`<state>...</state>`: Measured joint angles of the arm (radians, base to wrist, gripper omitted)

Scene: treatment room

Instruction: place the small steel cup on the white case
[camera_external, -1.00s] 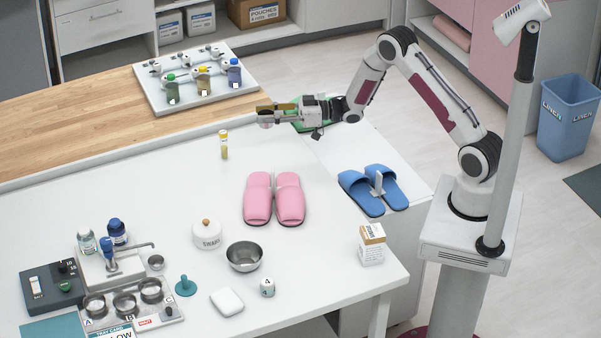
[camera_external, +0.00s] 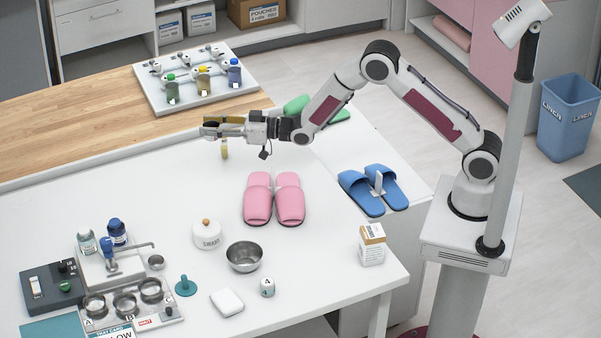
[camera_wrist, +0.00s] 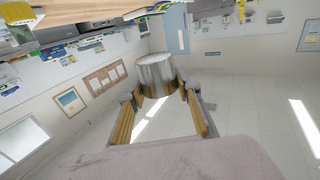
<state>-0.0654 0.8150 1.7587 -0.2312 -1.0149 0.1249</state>
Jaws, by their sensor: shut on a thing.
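My gripper (camera_external: 222,127) is stretched out to the left over the far part of the white table, near the wooden counter edge. In the wrist view my gripper (camera_wrist: 165,110) has its yellow-padded fingers on either side of a small steel cup (camera_wrist: 157,73), held at the fingertips. In the external view the cup is mostly hidden by the fingers. The white case (camera_external: 227,301), a small rounded white box, lies flat near the table's front edge, well apart from the gripper. Its visible top is bare.
A yellow-capped vial (camera_external: 224,152) stands just below my gripper. Pink slippers (camera_external: 273,200), a lidded white jar (camera_external: 206,235), a steel bowl (camera_external: 244,257), a teal peg (camera_external: 185,286) and a small white block (camera_external: 267,287) stand between it and the case. Blue slippers (camera_external: 372,190) lie right.

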